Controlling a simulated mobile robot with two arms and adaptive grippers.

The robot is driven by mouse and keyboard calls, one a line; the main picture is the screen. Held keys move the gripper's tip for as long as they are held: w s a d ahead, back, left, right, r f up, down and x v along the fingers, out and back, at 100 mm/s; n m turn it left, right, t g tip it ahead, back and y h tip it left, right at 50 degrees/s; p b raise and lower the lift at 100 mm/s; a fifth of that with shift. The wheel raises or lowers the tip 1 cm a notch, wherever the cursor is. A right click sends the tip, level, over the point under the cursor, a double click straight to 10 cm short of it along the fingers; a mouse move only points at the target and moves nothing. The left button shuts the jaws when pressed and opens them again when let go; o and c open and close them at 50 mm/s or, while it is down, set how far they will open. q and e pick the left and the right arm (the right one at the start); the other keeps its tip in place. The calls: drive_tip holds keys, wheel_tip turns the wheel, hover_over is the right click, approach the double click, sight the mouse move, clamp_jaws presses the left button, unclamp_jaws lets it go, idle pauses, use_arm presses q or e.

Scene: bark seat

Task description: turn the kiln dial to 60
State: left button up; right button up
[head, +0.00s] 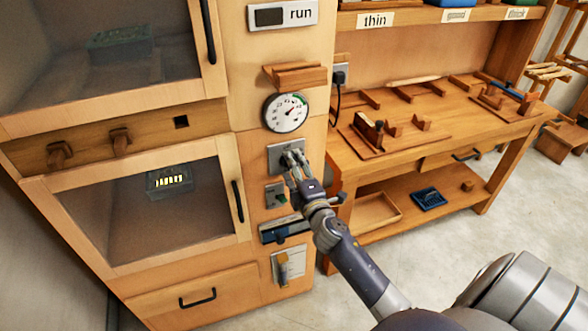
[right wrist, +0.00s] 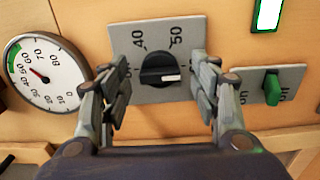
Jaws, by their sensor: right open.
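The kiln dial is a black knob (right wrist: 160,70) with a white pointer mark, on a grey plate (right wrist: 145,35) also seen in the head view (head: 275,153). In the right wrist view, 40 is at the upper left of the knob and 50 at the upper right. My right gripper (head: 296,164) is at the plate. In the right wrist view its open fingers (right wrist: 160,95) are on either side of the knob, with gaps to it. My left gripper is not in view.
A round gauge (head: 286,112) is above the dial plate under a wooden ledge (head: 296,76). A switch with a green lever (right wrist: 272,90) is below the plate. The kiln door handle (head: 237,201) stands out to the left. A workbench (head: 450,125) is at the right.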

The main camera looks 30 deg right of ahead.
drive_tip(key=shift+s, duration=0.1)
drive_tip(key=v, duration=1.1)
drive_tip(key=shift+s, duration=0.4)
drive_tip(key=shift+f, duration=0.15)
drive_tip(key=s+a+f+m+g+y, duration=0.1)
drive_tip(key=s+a+f+m+g, duration=0.15)
drive_tip(key=f, duration=0.85)
drive_tip(key=s+a+f+m+g+y, duration=0.1)
drive_tip(key=s+a+f+m+g, duration=0.15)
drive_tip(key=f, duration=0.85)
drive_tip(key=s+a+f+m+g+y, duration=0.15)
drive_tip(key=s+f, duration=0.25)
drive_tip(key=f, duration=0.7)
drive_tip(key=s+a+f+m+g, duration=0.1)
drive_tip(key=s+f+m+g, duration=0.1)
drive_tip(key=s+f, duration=0.5)
drive_tip(key=s+a+f+m+g, duration=0.2)
drive_tip(key=s+f+g, duration=0.2)
drive_tip(key=s, duration=0.9)
drive_tip(key=s+a+f+m+g, duration=0.2)
drive_tip(key=s+f+g, duration=0.2)
drive_tip(key=s+f, duration=0.6)
drive_tip(key=shift+s+f+y, duration=0.2)
drive_tip(key=shift+s+y, duration=0.25)
drive_tip(key=shift+s, duration=0.1)
